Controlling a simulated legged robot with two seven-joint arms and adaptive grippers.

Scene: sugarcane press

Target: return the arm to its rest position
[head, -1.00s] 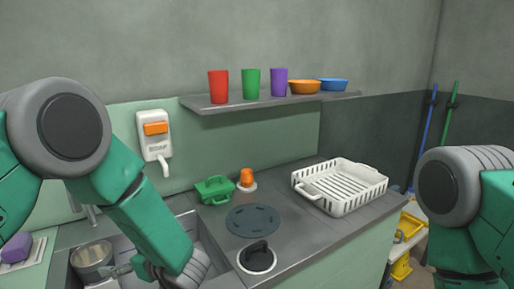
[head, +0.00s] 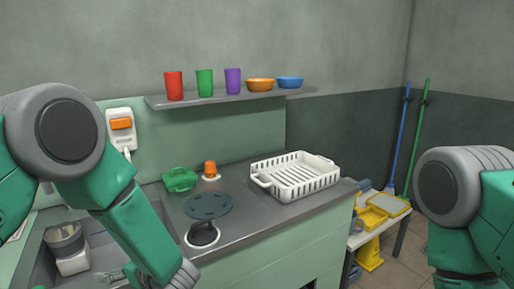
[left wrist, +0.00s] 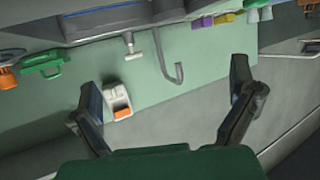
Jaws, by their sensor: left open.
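My left arm comes in from the left in the head view, its forearm slanting down over the sink side of the counter. My left gripper (head: 112,276) shows only in part at the bottom edge, beside the forearm. In the left wrist view, the gripper (left wrist: 163,85) has its two dark fingers spread wide with nothing between them. Beyond the fingers are a green wall panel, a hooked grey tap (left wrist: 171,62) and a white dispenser (left wrist: 118,98) with an orange part. Part of my right arm shows at the right of the head view; its gripper is out of frame.
The counter holds a white dish rack (head: 296,178), a green container (head: 180,180), an orange item (head: 210,169) and a dark round disc (head: 208,206). A metal pot (head: 64,240) is at lower left. A shelf (head: 220,98) carries cups and bowls. Brooms stand right.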

